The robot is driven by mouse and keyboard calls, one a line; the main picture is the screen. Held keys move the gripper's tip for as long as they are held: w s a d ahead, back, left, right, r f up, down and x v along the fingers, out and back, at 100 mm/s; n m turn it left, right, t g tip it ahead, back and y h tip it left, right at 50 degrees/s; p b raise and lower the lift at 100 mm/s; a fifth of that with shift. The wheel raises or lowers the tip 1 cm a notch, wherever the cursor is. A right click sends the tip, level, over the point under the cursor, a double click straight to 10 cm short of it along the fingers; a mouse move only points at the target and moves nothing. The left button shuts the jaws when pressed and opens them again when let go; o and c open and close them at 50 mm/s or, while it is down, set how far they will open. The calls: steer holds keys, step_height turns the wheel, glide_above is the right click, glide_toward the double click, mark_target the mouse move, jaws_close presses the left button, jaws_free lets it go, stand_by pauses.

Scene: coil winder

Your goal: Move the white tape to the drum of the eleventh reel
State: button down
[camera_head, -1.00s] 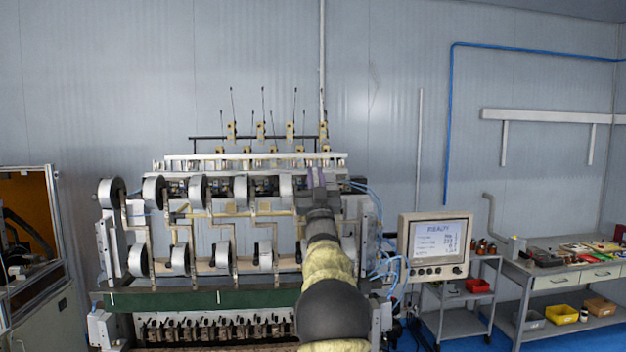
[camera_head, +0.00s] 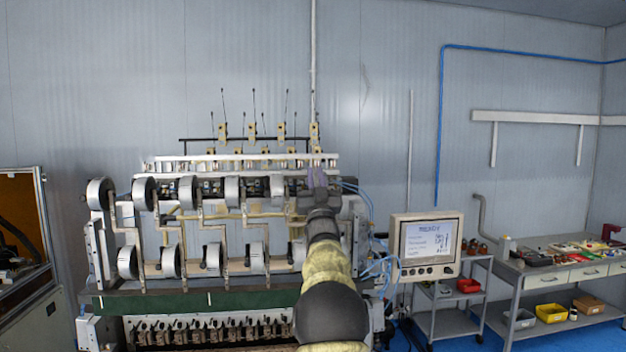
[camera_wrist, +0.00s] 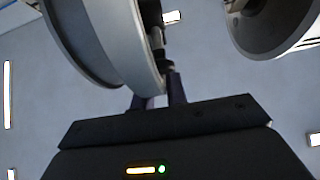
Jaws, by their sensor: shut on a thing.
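The winder carries two rows of grey reels. An upper reel (camera_head: 277,190) stands just left of my gripper (camera_head: 316,178), and a lower reel (camera_head: 297,252) is partly behind my arm. In the wrist view, a large grey reel drum (camera_wrist: 115,40) stands right in front of the fingers at upper left. Another reel (camera_wrist: 270,22) is at upper right. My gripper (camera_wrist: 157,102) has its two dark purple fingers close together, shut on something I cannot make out. My arm hides part of the winder's right side.
A monitor (camera_head: 427,246) stands close to the right of the winder, with blue hoses (camera_head: 378,265) between. A trolley (camera_head: 455,297) and a workbench (camera_head: 550,268) are farther right. Thin upright rods (camera_head: 254,105) rise behind the reels.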

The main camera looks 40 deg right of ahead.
steer(key=shift+s+d, duration=0.2)
steer(key=shift+d, duration=0.15)
steer(key=c, duration=1.7)
jaws_free()
steer(key=shift+b+v, duration=2.75)
steer(key=shift+b, duration=1.65)
steer(key=shift+s+a+r, duration=0.1)
steer(key=shift+s+a, duration=0.05)
steer(key=shift+a, duration=0.05)
steer(key=o, duration=0.6)
